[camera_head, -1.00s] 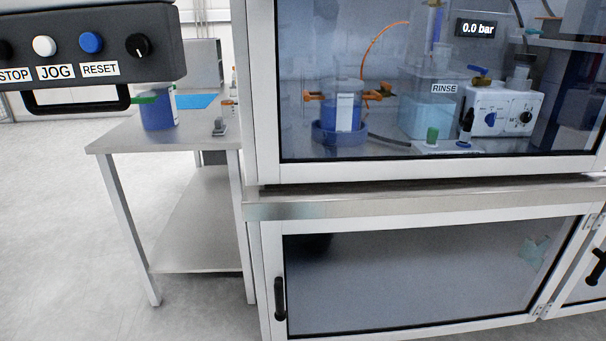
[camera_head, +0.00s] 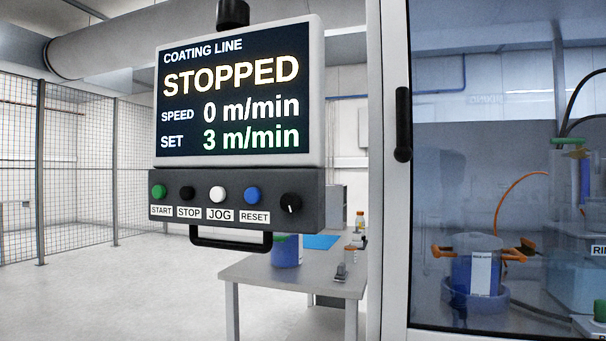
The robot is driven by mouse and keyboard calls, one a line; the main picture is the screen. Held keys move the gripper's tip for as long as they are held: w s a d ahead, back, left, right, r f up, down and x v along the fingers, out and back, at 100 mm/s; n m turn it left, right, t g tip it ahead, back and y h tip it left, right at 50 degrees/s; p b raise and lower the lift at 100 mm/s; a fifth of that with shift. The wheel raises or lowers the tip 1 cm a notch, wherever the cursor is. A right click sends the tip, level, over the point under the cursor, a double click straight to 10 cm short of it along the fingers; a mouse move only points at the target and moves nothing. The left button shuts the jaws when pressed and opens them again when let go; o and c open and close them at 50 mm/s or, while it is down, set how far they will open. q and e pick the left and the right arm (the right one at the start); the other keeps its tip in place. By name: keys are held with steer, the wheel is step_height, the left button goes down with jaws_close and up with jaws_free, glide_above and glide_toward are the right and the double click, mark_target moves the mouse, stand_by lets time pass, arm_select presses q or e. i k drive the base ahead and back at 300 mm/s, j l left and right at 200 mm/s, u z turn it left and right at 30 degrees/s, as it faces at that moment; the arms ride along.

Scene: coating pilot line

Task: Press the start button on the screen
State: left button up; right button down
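The control screen (camera_head: 240,95) hangs at the centre left in the head view. It reads COATING LINE, STOPPED, speed 0 m/min, set 3 m/min. The button panel (camera_head: 236,181) is fixed below it. The green start button (camera_head: 159,192) is at the panel's left end, above a START label (camera_head: 161,211). To its right are a black stop button (camera_head: 187,193), a white jog button (camera_head: 217,194), a blue reset button (camera_head: 252,195) and a black knob (camera_head: 291,204). Neither of my grippers shows in this view.
A black handle (camera_head: 231,243) hangs under the panel. A metal table (camera_head: 290,278) with a blue container (camera_head: 286,252) stands behind it. A glazed cabinet (camera_head: 393,230) fills the right side. A mesh fence (camera_head: 70,150) runs along the left. The floor (camera_head: 130,290) at left is clear.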

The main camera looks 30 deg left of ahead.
mark_target(158, 191)
steer(key=u, duration=1.45)
